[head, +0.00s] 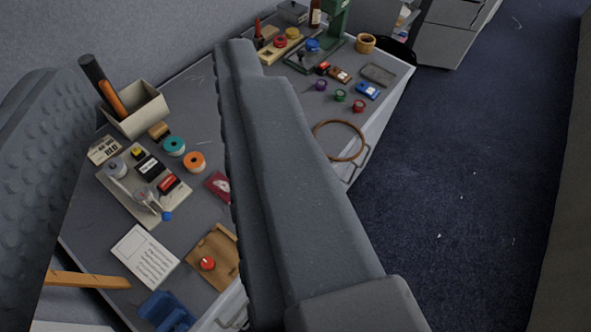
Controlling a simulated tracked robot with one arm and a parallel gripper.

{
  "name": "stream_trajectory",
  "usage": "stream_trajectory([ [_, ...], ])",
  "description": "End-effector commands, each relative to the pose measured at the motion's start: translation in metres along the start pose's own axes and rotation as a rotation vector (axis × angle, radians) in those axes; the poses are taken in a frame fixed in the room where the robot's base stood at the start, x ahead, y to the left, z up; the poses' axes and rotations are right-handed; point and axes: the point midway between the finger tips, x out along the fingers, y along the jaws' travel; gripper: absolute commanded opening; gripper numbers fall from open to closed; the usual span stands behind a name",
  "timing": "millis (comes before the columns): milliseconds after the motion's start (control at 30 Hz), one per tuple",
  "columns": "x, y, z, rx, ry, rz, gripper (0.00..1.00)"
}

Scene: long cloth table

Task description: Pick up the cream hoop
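A thin tan-brown hoop (341,121) lies at the right edge of the table (205,85), partly over the edge by the drawer handles. It is the only large hoop I see, and it looks browner than cream. My gripper (160,60) is open, with one dark grey finger at the left of the view and the other across the middle. The hoop is to the right of the middle finger, outside the gap between the fingers. Nothing is held between the fingers. The middle finger hides part of the tabletop.
Between the fingers show a beige bin (138,113), a tray (140,203) of small parts, spools, a white card (145,256) and a brown board (210,253). Small pots, toy cars and a green stand (335,20) crowd the far end. Dark blue floor is open at right.

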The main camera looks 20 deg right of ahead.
Motion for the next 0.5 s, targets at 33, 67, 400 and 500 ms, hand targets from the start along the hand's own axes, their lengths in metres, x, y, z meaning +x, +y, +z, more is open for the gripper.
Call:
stream_trajectory([
  [33,0.000,0.000,0.000,0.000,0.000,0.000,0.33],
  [67,0.000,0.000,0.000,0.000,0.000,0.000,0.33],
  [400,0.037,0.028,0.016,0.038,-0.006,0.049,0.33],
  [500,0.079,0.064,0.039,0.085,-0.005,0.104,0.33],
])
